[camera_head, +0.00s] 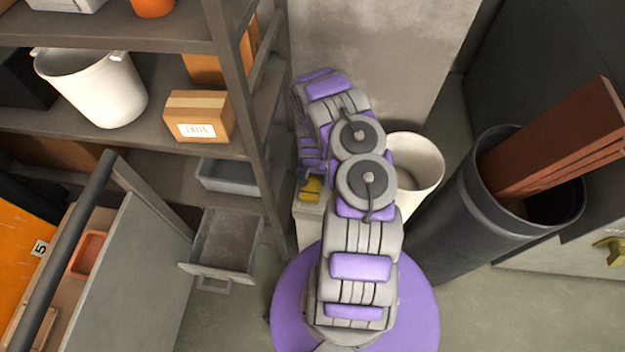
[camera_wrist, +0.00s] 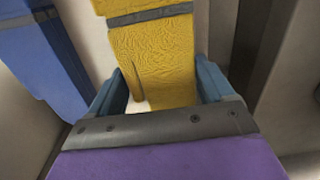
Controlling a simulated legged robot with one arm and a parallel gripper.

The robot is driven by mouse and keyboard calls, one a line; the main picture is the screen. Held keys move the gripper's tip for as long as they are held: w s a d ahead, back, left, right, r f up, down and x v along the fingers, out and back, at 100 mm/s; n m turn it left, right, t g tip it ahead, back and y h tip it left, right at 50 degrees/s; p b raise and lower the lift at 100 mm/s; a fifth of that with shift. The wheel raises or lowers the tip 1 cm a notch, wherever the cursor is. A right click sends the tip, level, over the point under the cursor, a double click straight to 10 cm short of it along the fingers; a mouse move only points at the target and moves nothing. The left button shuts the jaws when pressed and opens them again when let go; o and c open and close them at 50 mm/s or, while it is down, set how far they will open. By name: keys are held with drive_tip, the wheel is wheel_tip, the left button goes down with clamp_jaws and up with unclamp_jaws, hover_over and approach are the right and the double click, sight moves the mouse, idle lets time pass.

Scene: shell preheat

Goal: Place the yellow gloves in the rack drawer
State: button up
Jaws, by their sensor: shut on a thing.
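The yellow gloves (camera_wrist: 155,62) have a grey cuff band and fill the middle of the wrist view, between my gripper's two blue-grey fingers. My gripper (camera_wrist: 160,85) is shut on them. In the head view a small part of the yellow gloves (camera_head: 311,190) shows below my gripper, over a pale stand; I cannot tell whether they touch it. The rack drawer (camera_head: 226,245) is grey, pulled open and looks empty. It is low on the rack, left of and lower in the picture than the gloves.
A blue item (camera_wrist: 45,60), perhaps another glove, lies beside the gloves. The rack (camera_head: 240,90) holds a white bucket (camera_head: 95,85), a cardboard box (camera_head: 199,115) and a grey bin (camera_head: 226,174). A rack post separates drawer and gloves. A white bin (camera_head: 417,165) and dark barrel (camera_head: 470,220) stand right.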

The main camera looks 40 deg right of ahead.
sight(314, 179)
drive_tip(key=shift+d, duration=0.25)
drive_tip(key=shift+c, duration=1.4)
drive_tip(key=shift+d, duration=0.4)
drive_tip(key=r, duration=0.1)
drive_tip(key=a+r+p, duration=0.1)
drive_tip(key=r+p, duration=0.1)
drive_tip(key=r, duration=0.1)
drive_tip(key=shift+s+a, duration=0.15)
drive_tip(key=shift+s, duration=0.2)
drive_tip(key=s+a, duration=0.1)
drive_tip(key=s, duration=0.3)
drive_tip(key=s+a+p, duration=0.1)
drive_tip(key=s, duration=0.3)
drive_tip(key=s+a+r+p, duration=0.1)
drive_tip(key=s, duration=0.4)
drive_tip(key=shift+s+a, duration=0.1)
drive_tip(key=shift+a, duration=0.15)
drive_tip(key=shift+s+a, duration=0.1)
drive_tip(key=shift+s, duration=0.7)
drive_tip(key=shift+s+f, duration=0.1)
drive_tip(key=shift+f, duration=0.05)
